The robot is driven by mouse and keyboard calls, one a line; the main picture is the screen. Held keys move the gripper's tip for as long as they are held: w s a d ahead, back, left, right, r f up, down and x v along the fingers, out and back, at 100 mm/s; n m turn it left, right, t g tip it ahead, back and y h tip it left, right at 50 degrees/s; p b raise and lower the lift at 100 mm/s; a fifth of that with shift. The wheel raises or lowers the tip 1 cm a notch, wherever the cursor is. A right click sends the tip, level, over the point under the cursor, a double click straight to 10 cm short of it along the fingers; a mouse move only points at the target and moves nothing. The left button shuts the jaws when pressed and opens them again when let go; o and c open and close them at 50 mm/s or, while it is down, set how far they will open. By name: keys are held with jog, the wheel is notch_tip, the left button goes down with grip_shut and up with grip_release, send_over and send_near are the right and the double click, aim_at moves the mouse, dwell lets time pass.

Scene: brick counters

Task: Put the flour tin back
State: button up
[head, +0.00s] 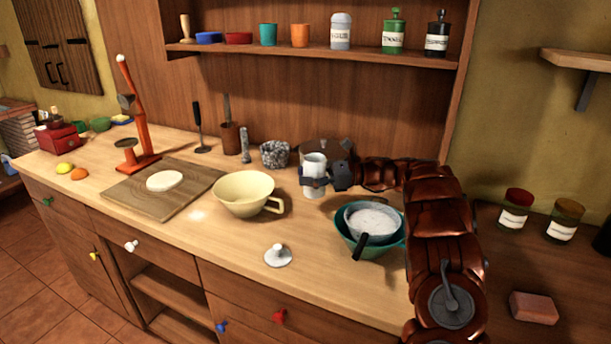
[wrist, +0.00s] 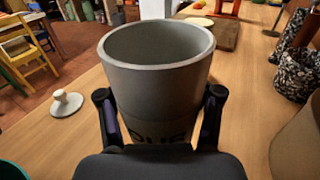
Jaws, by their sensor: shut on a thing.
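The flour tin (head: 316,163) is a pale grey, open-topped cylinder near the back of the counter. In the wrist view the tin (wrist: 157,88) stands roughly upright between my fingers, with dark lettering partly hidden low on its side. My gripper (head: 314,182) is shut on it, one finger on each side. I cannot tell if its base touches the counter. A pale round lid with a knob (head: 278,256) lies apart on the counter's front part; this lid (wrist: 67,102) also shows in the wrist view.
The wall shelf (head: 275,47) holds several cups, bowls and labelled containers, including a lidded grey tin (head: 340,32). A cream jug-like bowl (head: 243,192), a teal bowl (head: 386,249) with a sieve of white powder (head: 372,222), and a speckled pot (head: 275,153) stand nearby.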

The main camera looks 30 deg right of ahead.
aim_at(306, 161)
jog(key=shift+f+b, duration=1.5)
jog(key=shift+f, duration=0.6)
jog(key=shift+f, duration=0.7)
jog(key=o, duration=1.6)
jog(key=shift+r, duration=0.15)
jog(key=shift+r, duration=4.85)
